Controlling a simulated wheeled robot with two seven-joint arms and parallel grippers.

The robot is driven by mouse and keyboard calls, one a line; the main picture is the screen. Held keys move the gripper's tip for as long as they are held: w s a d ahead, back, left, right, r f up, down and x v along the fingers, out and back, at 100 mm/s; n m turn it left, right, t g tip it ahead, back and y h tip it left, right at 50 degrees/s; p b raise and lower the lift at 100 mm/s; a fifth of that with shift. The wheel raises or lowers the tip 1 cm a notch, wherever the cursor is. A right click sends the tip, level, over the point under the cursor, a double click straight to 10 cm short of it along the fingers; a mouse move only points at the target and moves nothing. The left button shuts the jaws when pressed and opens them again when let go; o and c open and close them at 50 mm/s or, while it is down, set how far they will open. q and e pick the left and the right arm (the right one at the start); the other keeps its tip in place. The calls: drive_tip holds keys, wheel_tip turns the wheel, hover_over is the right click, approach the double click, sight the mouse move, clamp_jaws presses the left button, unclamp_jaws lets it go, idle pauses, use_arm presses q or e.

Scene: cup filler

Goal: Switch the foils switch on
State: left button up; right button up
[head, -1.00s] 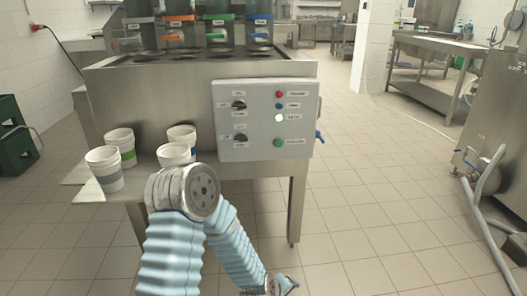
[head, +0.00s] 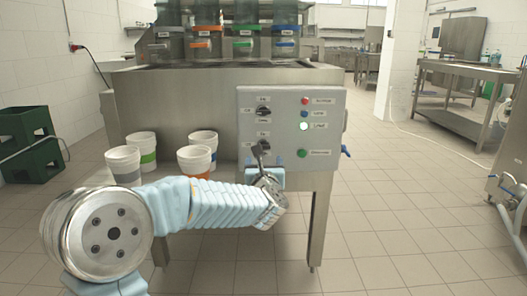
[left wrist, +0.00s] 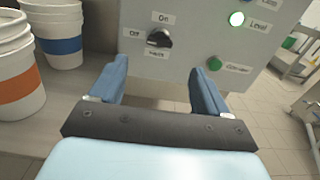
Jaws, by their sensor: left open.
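A light grey control box (head: 325,128) on the front of the steel machine carries two black rotary switches, an upper one (head: 264,111) and a lower one (head: 262,146). Their labels are too small to read surely in the head view. My left gripper (head: 267,158) is just in front of the lower switch and partly covers it. In the left wrist view the open fingers (left wrist: 158,64) are empty, with a black knob (left wrist: 160,38) ahead between them. That knob has On above, Off at its left and a lower label like "Heat". My right gripper is out of view.
Several white cups with coloured bands, one banded orange (head: 194,160), stand on the shelf left of the box. A red, a blue and a lit light (head: 304,127) and a green button (head: 302,153) sit right of the switches.

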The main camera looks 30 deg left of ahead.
sight(263, 147)
use_arm(q)
drive_tip(key=p+x, duration=0.1)
drive_tip(key=x, duration=1)
drive_tip(key=shift+w+f+p, duration=0.1)
drive_tip(key=shift+w+p, duration=0.2)
drive_tip(key=c, duration=1)
drive_tip(key=shift+c, duration=0.2)
